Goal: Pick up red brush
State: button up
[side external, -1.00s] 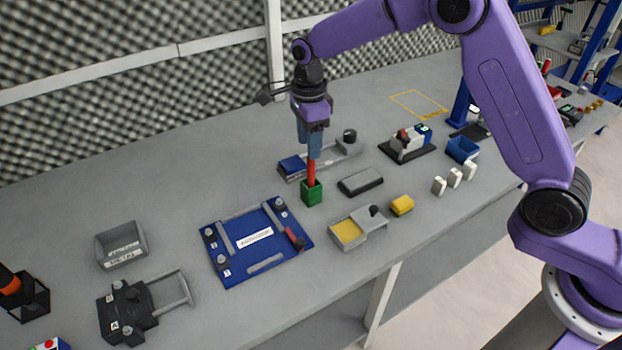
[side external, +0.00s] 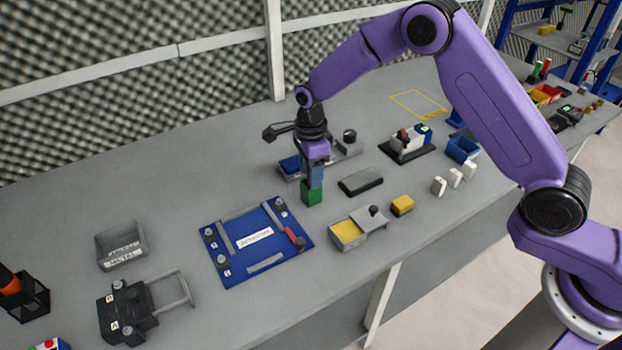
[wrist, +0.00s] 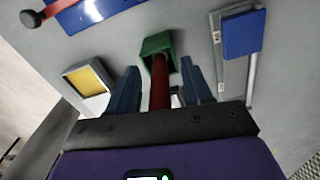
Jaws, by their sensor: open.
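The red brush (wrist: 160,88) stands upright in a small green holder (side external: 311,196), which also shows in the wrist view (wrist: 154,45). My gripper (side external: 314,180) is lowered over the brush, its tips just above the holder. In the wrist view my gripper (wrist: 159,72) is open, with one blue finger on each side of the red handle and visible gaps between. In the side view the fingers hide the handle. The brush's lower end is hidden inside the holder.
A blue fixture board (side external: 235,262) lies in front left of the holder. A dark flat block (side external: 360,182) lies to its right, and a grey tray with a yellow pad (side external: 346,232) in front. A grey rail unit with a blue block (side external: 290,165) stands close behind.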

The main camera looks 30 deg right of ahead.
grip_shut()
notch_tip(320, 180, up, 10)
jog(key=shift+r, duration=0.1)
dwell(0.5)
